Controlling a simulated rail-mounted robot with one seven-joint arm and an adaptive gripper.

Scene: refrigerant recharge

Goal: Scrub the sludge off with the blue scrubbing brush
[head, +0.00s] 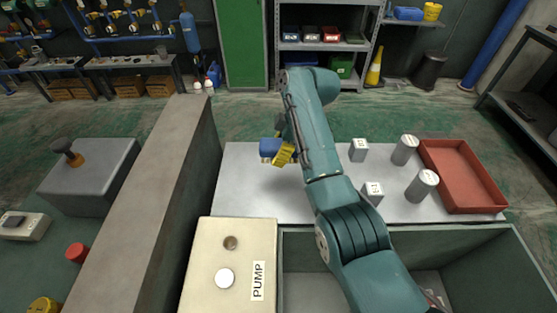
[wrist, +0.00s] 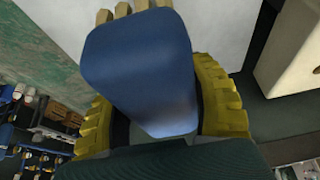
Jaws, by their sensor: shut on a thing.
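The blue scrubbing brush (head: 268,147) is in my gripper (head: 283,153), above the left part of the light metal worktop. In the wrist view the brush's blue body (wrist: 140,70) sits between the two yellow fingers of my gripper (wrist: 158,105), which are shut on it. Tan bristle tufts (wrist: 135,10) show at its far end. A cream box labelled PUMP (head: 205,270) stands in front of the worktop, to the left of my arm. Its top has a brown round spot (head: 231,242) and a white round part (head: 224,278). I cannot tell for certain which mark is sludge.
The worktop (head: 250,195) carries grey cylinders (head: 405,150) and small white labelled blocks (head: 359,150) right of my arm. A red tray (head: 462,176) lies at its right end. A raised grey wall (head: 155,190) runs along the left. An open-topped bin (head: 470,262) is at front right.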

